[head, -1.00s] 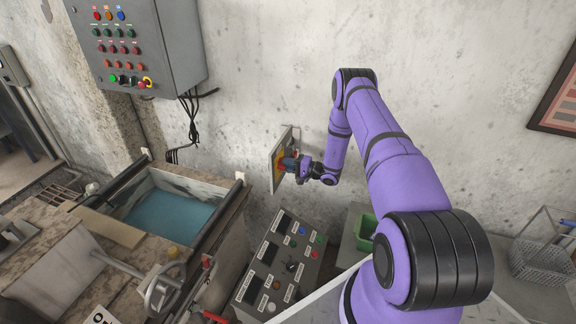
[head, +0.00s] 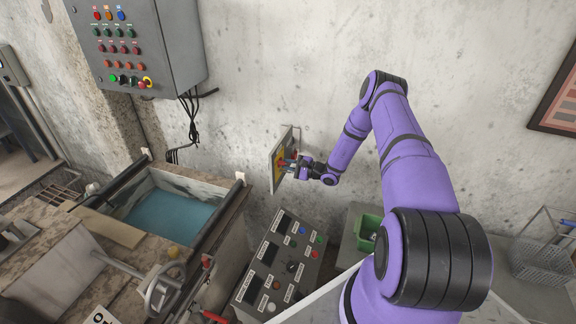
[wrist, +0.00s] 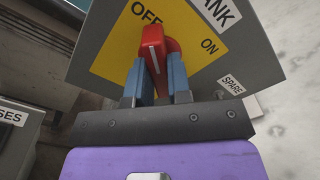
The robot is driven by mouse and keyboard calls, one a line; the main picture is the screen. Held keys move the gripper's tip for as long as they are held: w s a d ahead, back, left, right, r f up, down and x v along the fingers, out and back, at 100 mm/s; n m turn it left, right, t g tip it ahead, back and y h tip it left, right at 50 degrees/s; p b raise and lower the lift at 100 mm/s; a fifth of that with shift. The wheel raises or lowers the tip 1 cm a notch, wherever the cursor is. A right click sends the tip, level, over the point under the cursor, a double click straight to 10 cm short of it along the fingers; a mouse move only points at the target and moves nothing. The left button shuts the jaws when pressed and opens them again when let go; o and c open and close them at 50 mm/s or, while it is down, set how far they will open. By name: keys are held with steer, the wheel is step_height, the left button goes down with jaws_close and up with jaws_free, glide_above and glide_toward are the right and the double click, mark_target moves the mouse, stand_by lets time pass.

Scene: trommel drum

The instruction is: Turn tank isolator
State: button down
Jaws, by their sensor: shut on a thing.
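The tank isolator is a grey box (head: 276,176) on the wall with a yellow face plate, seen nearly edge-on in the head view. The wrist view shows its box (wrist: 252,50), the plate marked OFF and ON, and the red knob (wrist: 152,48) with a white line. The knob's marked end lies below the OFF lettering, with ON off to its right. My gripper (wrist: 158,80) is shut on the red knob, one blue finger on each side. In the head view, my gripper (head: 292,165) is at the box face and partly hides the knob.
A control cabinet (head: 140,45) hangs on the wall at upper left. A tank of blue water (head: 170,212) and a handwheel (head: 165,290) are at left. A button console (head: 275,265) stands below the isolator. A green bin (head: 366,232) and wire basket (head: 543,262) are at right.

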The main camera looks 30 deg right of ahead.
steer(key=m, duration=0.5)
steer(key=shift+m, duration=2.6)
steer(key=shift+s, duration=0.1)
steer(key=c, duration=1.3)
jaws_free()
steer(key=shift+c, duration=0.2)
steer(key=v, duration=1)
steer(key=shift+s+d, duration=0.3)
